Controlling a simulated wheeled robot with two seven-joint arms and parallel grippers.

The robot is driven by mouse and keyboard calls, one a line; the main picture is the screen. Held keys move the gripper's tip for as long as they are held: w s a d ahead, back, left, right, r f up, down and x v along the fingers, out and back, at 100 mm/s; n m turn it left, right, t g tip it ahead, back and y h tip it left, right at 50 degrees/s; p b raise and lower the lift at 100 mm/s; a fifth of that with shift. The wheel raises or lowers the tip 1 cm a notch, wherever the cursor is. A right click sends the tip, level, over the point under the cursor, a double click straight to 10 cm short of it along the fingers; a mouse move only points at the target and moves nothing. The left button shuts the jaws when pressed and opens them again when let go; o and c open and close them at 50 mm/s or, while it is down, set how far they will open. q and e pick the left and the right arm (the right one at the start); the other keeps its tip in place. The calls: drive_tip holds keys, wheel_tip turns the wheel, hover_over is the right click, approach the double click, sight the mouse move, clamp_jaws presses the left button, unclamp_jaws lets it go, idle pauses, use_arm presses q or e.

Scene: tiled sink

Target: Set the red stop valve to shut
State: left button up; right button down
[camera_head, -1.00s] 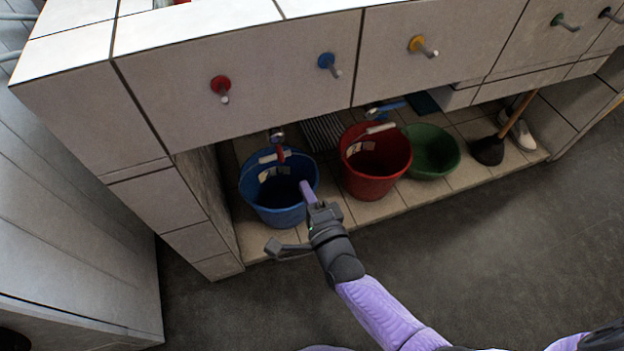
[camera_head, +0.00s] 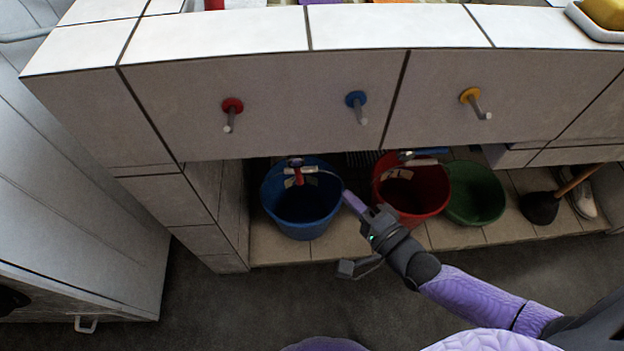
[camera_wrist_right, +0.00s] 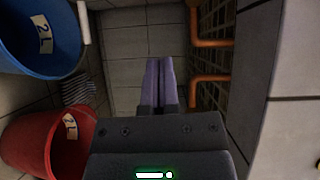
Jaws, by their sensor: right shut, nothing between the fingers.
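The red stop valve (camera_head: 298,177) shows under the sink, above the blue bucket; its small red handle hangs down below a metal body. I cannot tell its exact setting. My right gripper (camera_head: 349,197) is shut and empty, its purple fingers together, at the right rim of the blue bucket, right of and nearer than the valve. In the right wrist view the shut fingers (camera_wrist_right: 159,85) point at a tiled wall, and the red valve does not show there. My left gripper is not in view.
A blue bucket (camera_head: 290,222), red bucket (camera_head: 418,205) and green basin (camera_head: 474,195) stand on the tiled ledge. A blue-handled valve (camera_head: 428,151) is above the red bucket. Red, blue and yellow pegs are on the tiled front (camera_head: 300,85). Orange pipes (camera_wrist_right: 211,43) show in the wrist view.

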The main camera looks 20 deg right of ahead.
sight(297, 170)
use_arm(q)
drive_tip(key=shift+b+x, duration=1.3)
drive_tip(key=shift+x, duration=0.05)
use_arm(e)
drive_tip(key=w+a, duration=0.5)
drive_tip(key=w, duration=0.1)
drive_tip(key=shift+w+f, duration=0.15)
drive_tip(key=shift+w, duration=0.05)
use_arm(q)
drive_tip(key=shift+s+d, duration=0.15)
use_arm(e)
drive_tip(key=shift+a, duration=0.1)
drive_tip(key=shift+w+a+f, duration=0.1)
drive_tip(key=shift+w+a, duration=0.05)
drive_tip(key=shift+a, duration=0.25)
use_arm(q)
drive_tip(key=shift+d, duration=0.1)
